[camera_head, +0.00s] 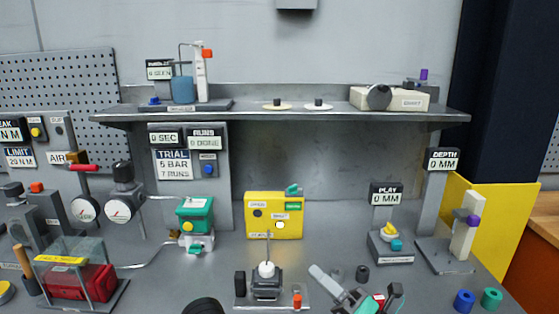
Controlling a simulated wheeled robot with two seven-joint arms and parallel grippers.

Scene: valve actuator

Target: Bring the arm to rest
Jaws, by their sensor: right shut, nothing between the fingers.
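My right gripper (322,275) is low in the view, right of the middle. Its light grey fingers point up and left over the bench. They are shut with nothing between them. It is apart from the small grey fixture with a white knob (266,270) to its left. The yellow box with a green part on top (274,214) stands behind.
A shelf (345,118) crosses above the grey bench. The actuator with a green housing (194,214) stands left of the yellow box. The PLAY stand (388,247) and DEPTH stand (441,200) are at the right. Blue (464,301) and green (491,299) rings lie front right.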

